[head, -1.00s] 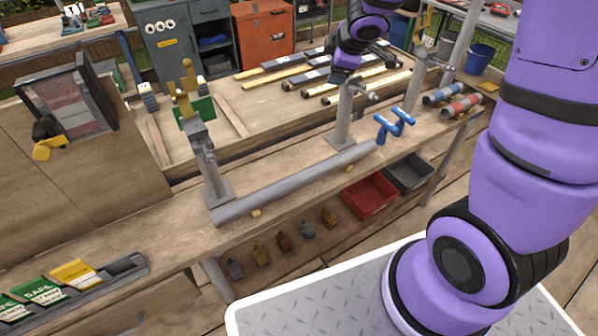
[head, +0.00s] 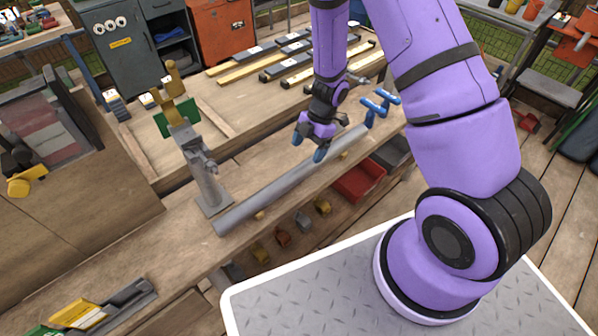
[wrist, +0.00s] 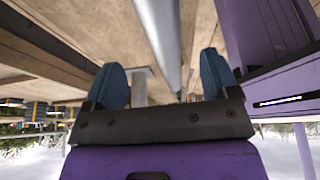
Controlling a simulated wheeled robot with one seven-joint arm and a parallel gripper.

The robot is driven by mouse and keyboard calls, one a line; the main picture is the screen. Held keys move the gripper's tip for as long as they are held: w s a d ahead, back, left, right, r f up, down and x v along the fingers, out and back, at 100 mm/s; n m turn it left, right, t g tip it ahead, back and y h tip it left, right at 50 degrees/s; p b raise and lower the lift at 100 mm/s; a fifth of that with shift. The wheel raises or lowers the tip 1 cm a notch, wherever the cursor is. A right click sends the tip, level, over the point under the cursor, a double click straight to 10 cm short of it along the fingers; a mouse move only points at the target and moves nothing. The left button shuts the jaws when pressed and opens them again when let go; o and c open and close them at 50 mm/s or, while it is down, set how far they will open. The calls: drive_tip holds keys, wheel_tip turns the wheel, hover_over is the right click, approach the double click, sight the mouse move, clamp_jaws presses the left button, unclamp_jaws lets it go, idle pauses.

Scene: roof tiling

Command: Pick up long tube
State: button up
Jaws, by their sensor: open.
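The long grey tube (head: 270,190) lies along the front of the wooden workbench, running from lower left to upper right. In the wrist view the tube (wrist: 163,40) runs away from the camera, seen between the two blue fingertips. My gripper (head: 309,148) is open and points down above the middle-right part of the tube, with empty space between its fingers. In the wrist view the gripper (wrist: 165,85) also shows its fingers apart. I cannot tell the exact gap between fingertips and tube. My forearm and gripper hide part of the bench behind.
A grey post clamp (head: 205,180) stands beside the tube's left end. Blue handles (head: 378,103) stand near its right end. Wooden and dark strips (head: 270,60) lie at the back. A red bin (head: 360,180) sits below the bench.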

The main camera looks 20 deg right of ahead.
sight(302, 166)
drive_tip(key=x, duration=0.8)
drive_tip(key=shift+s+a+f, duration=0.1)
drive_tip(key=shift+s+f, duration=0.1)
drive_tip(key=shift+f, duration=0.15)
drive_tip(key=shift+c, duration=0.5)
clamp_jaws()
